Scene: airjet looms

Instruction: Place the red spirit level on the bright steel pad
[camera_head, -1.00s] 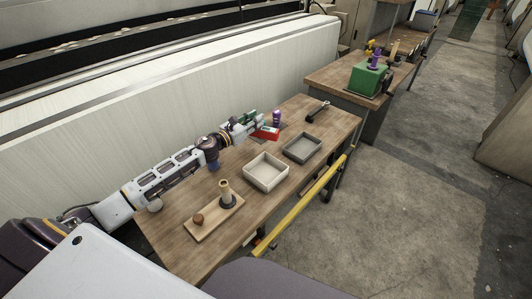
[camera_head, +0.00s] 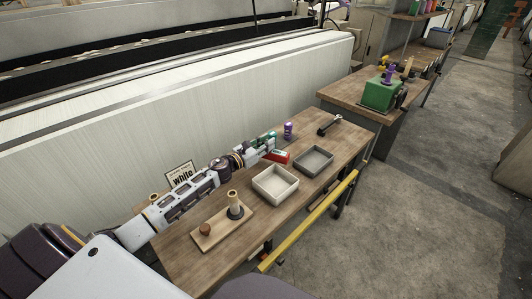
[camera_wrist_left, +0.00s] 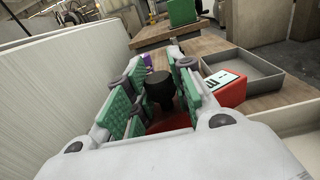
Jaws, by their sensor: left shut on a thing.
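The red spirit level (camera_head: 279,157) is a red block at the far end of my left arm, by the trays. In the left wrist view its red body with a pale, dark-marked plate (camera_wrist_left: 226,80) shows right of the fingers. A black knob (camera_wrist_left: 160,88), apparently part of it, stands between the green finger pads. My left gripper (camera_head: 267,147) is shut on the level; it also shows in the left wrist view (camera_wrist_left: 158,102). Whether the level touches the table is hard to tell. I cannot make out the bright steel pad. My right gripper is out of view.
The wooden bench (camera_head: 210,263) holds a pale tray (camera_head: 276,198), a grey tray (camera_head: 314,172), a board with a pegged spool (camera_head: 207,240), a purple item (camera_head: 288,130) and a dark tool (camera_head: 329,125). A loom panel borders the bench.

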